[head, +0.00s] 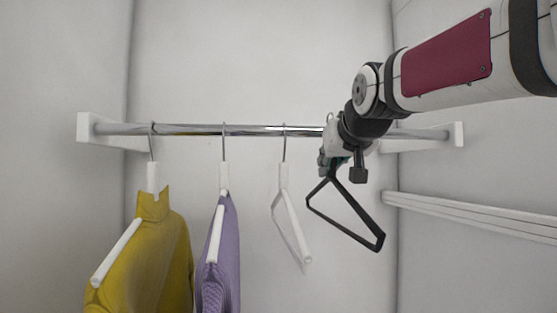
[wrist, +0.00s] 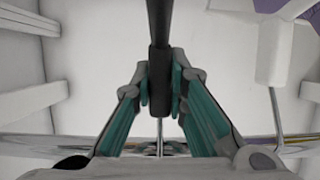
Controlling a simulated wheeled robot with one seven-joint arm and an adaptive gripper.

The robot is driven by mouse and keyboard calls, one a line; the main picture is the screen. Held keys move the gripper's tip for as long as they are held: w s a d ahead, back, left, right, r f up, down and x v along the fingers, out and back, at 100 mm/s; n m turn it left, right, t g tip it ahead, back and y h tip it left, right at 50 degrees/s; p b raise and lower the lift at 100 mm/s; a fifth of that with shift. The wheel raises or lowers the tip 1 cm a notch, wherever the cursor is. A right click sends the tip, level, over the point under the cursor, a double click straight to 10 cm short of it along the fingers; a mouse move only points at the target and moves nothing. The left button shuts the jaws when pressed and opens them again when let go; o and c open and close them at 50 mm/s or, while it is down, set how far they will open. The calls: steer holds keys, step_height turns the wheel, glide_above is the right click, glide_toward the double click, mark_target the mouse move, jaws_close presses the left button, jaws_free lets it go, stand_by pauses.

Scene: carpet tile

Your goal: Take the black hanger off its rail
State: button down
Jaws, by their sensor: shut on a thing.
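The black hanger (head: 361,209) is bare and hangs below my gripper (head: 333,163), at the right part of the rail (head: 190,129). The gripper is shut on the hanger's neck. In the wrist view the teal finger pads of my gripper (wrist: 160,88) press on both sides of the black neck (wrist: 158,35). The thin metal hook runs from the neck towards the rail. The top of the hook shows just above the rail in the head view, mostly hidden by my gripper, so I cannot tell whether it bears on the rail.
To the left hang a bare white hanger (head: 291,229), a purple garment (head: 228,250) and a yellow garment (head: 160,250) on white hangers. White brackets hold the rail ends. A white ledge (head: 470,215) runs along the right wall. Space below the black hanger is clear.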

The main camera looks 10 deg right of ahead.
steer(key=shift+w, duration=0.15)
steer(key=s+f+p, duration=0.2)
steer(key=s+p, duration=1.1)
steer(key=s, duration=4.3)
steer(key=shift+a+f, duration=0.2)
